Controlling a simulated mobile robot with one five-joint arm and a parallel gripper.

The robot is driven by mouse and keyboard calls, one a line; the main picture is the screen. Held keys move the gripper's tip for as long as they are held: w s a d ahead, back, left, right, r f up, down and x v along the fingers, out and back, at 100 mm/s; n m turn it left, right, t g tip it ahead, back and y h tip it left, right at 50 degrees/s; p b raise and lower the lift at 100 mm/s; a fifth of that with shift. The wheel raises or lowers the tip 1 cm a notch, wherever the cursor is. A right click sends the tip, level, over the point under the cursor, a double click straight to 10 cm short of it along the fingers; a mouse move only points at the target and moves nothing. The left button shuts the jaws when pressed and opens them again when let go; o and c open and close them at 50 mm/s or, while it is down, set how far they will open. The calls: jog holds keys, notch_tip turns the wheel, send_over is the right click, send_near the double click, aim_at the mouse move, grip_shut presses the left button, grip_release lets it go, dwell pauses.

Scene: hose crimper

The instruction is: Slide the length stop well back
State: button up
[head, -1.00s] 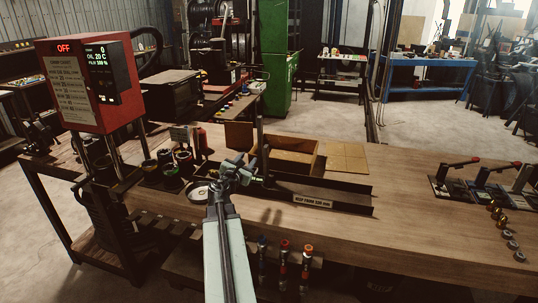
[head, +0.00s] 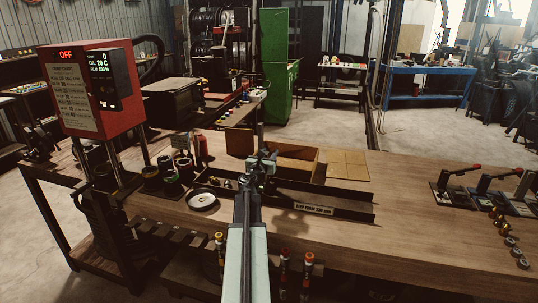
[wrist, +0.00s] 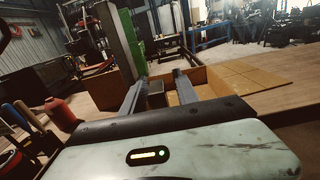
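A long dark trough (head: 318,197) with a pale label on its front lies on the bench. An upright dark post (head: 260,134) rises at its back, and it also shows in the wrist view (wrist: 120,45); I take it to be part of the length stop, but cannot be sure. My gripper (head: 262,161) is over the trough, in front of the post, and hides its lower part. In the wrist view my gripper (wrist: 158,84) has its two fingers apart, with a small dark block (wrist: 156,94) showing between them. I cannot tell whether they touch it.
A wooden open box (head: 300,153) stands behind the trough. A red control unit (head: 90,88) reading OFF stands at left, near several dark cups and a red bottle (head: 201,146). Levers (head: 455,187) and small fittings stand at right. Bare bench lies between.

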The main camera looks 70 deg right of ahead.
jog(key=shift+c, duration=0.3)
grip_shut()
jog(key=shift+a, duration=0.15)
dwell(1.0)
